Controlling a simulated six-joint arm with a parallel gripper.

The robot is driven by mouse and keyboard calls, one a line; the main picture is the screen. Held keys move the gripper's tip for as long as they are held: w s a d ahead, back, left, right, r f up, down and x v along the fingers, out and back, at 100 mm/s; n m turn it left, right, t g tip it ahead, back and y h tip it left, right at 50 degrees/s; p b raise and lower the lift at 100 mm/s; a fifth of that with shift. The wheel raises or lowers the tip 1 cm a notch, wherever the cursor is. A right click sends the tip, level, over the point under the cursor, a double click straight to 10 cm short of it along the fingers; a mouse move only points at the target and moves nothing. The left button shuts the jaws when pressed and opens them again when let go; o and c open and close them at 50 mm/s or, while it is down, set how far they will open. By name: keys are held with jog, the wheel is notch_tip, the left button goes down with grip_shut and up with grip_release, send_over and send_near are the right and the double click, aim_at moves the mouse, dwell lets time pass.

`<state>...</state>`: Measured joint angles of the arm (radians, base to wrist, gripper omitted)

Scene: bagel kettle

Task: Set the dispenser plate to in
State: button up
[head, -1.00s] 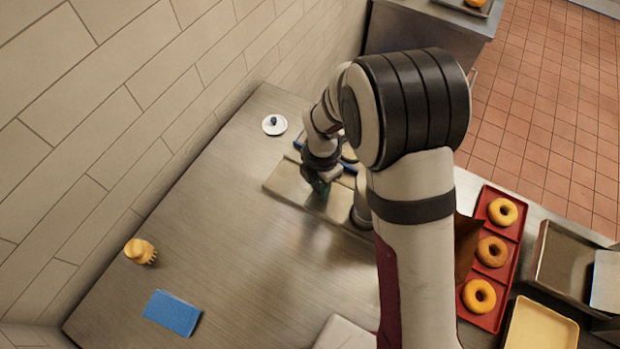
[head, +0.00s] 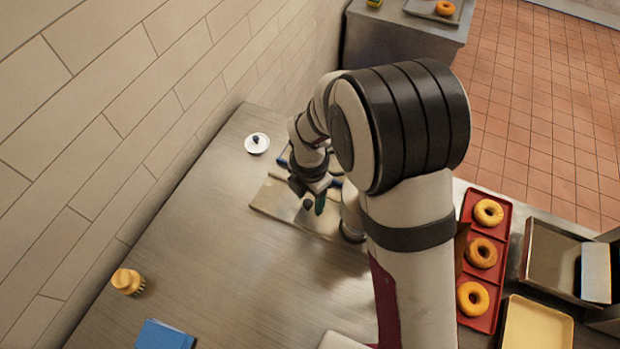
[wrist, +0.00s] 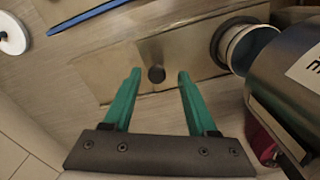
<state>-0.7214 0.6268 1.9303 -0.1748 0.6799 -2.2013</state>
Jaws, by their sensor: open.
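The dispenser plate (wrist: 100,72) is a flat, pale metal plate with a short dark knob (wrist: 156,74). In the head view the plate (head: 270,196) lies on the steel counter below my gripper. My gripper (wrist: 158,76) is open, with its two teal fingers on either side of the knob and a gap showing on each side. Whether the fingertips are down at the knob's height, I cannot tell. In the head view my gripper (head: 315,204) is over the plate, partly hidden by my wrist. A dark-rimmed white round opening (wrist: 245,45) stands at the plate's right end.
A metal cylinder (wrist: 290,85) is close on the right in the wrist view. A white lid (head: 257,144), a yellow brush (head: 127,281) and a blue block (head: 163,336) are on the counter. A red tray (head: 497,232) holds bagels at right.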

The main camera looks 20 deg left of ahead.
notch_tip(320, 180, up, 14)
jog(key=shift+f, duration=0.2)
jog(key=s+d+r+m+y, duration=0.1)
jog(key=s+d+r+m, duration=0.3)
jog(key=d+r+m, duration=0.25)
jog(key=s+d+f+m, duration=0.1)
jog(key=s+d+m, duration=0.5)
jog(key=m, duration=0.9)
jog(key=s+d+f+m, duration=0.1)
jog(key=s+d+m, duration=0.4)
jog(key=d+m, duration=0.4)
jog(key=m, duration=0.6)
jog(key=shift+s+f+y, duration=0.3)
jog(key=shift+s+y, duration=0.05)
jog(key=shift+y, duration=0.05)
